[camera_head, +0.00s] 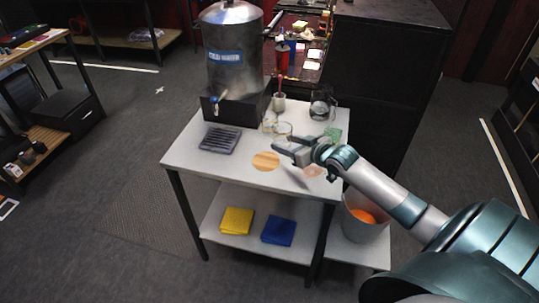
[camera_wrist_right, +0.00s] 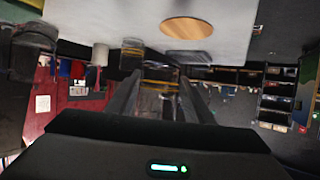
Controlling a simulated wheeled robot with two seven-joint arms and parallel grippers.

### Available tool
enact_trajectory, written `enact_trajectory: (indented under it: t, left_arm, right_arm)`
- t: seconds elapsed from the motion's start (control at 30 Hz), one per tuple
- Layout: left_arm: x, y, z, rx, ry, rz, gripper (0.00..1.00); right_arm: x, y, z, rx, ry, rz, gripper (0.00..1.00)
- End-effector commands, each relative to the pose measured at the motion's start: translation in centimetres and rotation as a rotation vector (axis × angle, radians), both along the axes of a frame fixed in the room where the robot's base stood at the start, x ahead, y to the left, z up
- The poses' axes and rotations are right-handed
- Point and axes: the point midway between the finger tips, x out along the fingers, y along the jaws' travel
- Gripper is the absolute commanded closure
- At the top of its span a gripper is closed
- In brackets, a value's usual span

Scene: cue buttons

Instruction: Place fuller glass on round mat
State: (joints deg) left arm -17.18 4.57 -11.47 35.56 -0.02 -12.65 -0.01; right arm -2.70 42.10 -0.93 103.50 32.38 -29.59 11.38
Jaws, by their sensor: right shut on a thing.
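The round wooden mat (camera_head: 265,161) lies on the white table, just left of my right gripper; it also shows in the wrist view (camera_wrist_right: 187,27). My right gripper (camera_head: 287,148) is shut on a clear glass (camera_wrist_right: 160,76), which shows between its fingers in the wrist view. In the head view this glass (camera_head: 283,128) shows just behind the fingers, beside the mat and not on it. A second clear glass (camera_wrist_right: 132,52) stands close by. The fill levels are too small and blurred to compare. My left gripper is not in view.
A metal water urn (camera_head: 233,60) stands at the back left, with a dark grated tray (camera_head: 220,139) in front. A pinkish round piece (camera_head: 313,171), a green piece (camera_head: 333,133), a dark jug (camera_head: 320,107) and a light cup (camera_head: 279,103) are also on the table (camera_head: 210,170). The front left is clear.

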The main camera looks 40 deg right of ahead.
Motion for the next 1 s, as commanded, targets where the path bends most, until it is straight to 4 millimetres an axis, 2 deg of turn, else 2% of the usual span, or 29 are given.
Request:
enact_trajectory:
  t: [0.13, 0.3, 0.77, 1.0]
  left_arm:
    - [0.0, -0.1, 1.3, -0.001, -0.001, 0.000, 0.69]
    - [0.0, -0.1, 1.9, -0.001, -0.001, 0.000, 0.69]
    - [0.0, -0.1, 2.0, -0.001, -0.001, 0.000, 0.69]
    - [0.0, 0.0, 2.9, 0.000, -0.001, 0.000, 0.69]
  right_arm:
    - [2.0, 2.2, -1.2, 0.006, -0.002, 0.000, 0.81]
    - [3.4, 3.7, -2.7, 0.002, -0.001, 0.000, 0.81]
    - [3.7, 4.1, -3.3, 0.000, -0.001, 0.001, 0.81]
    - [3.7, 4.1, -5.5, 0.001, 0.001, 0.000, 0.81]
